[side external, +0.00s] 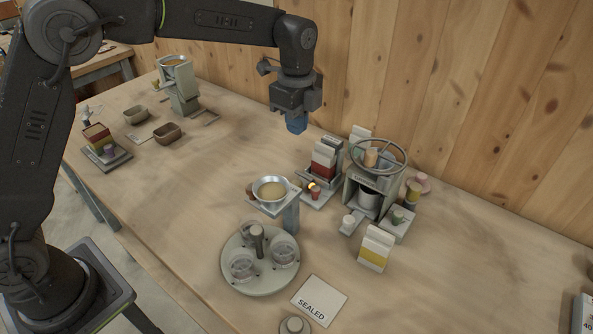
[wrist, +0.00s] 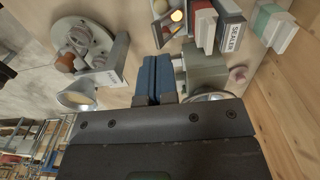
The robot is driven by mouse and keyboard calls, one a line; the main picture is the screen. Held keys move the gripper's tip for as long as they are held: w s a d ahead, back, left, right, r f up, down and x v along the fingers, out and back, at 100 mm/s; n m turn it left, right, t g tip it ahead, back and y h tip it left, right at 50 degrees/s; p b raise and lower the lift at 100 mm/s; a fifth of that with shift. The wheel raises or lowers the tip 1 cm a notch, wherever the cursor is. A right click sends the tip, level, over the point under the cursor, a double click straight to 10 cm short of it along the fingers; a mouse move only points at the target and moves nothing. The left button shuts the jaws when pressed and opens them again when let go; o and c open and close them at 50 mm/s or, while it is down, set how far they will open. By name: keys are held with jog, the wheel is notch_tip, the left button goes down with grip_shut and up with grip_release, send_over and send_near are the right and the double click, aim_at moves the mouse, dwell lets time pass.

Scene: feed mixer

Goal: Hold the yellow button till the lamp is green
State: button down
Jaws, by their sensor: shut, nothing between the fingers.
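My gripper (side external: 296,124), with blue fingers, is shut and empty, raised above the table behind the sealer unit. Its fingers (wrist: 153,78) are together in the wrist view. A small lamp (side external: 312,185) glows yellow-orange on the sealer unit's base, above a red knob; the lamp also shows in the wrist view (wrist: 177,16). My gripper touches none of these. No green light shows.
The mixer (side external: 378,153) with its ring wheel and a yellow-banded carton (side external: 376,248) stand right of centre. A bowl on a post (side external: 271,190) and a round turntable (side external: 260,284) are in front. A SEALED card (side external: 319,300) lies nearby.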

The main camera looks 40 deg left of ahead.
aim_at(295, 182)
notch_tip(295, 182, down, 14)
dwell(0.6)
jog(key=shift+s+f, duration=0.15)
jog(key=shift+f, duration=1.3)
jog(key=shift+a, duration=0.1)
dwell(0.3)
notch_tip(295, 182, up, 16)
jog(key=shift+w+f, duration=0.25)
jog(key=shift+w, duration=0.15)
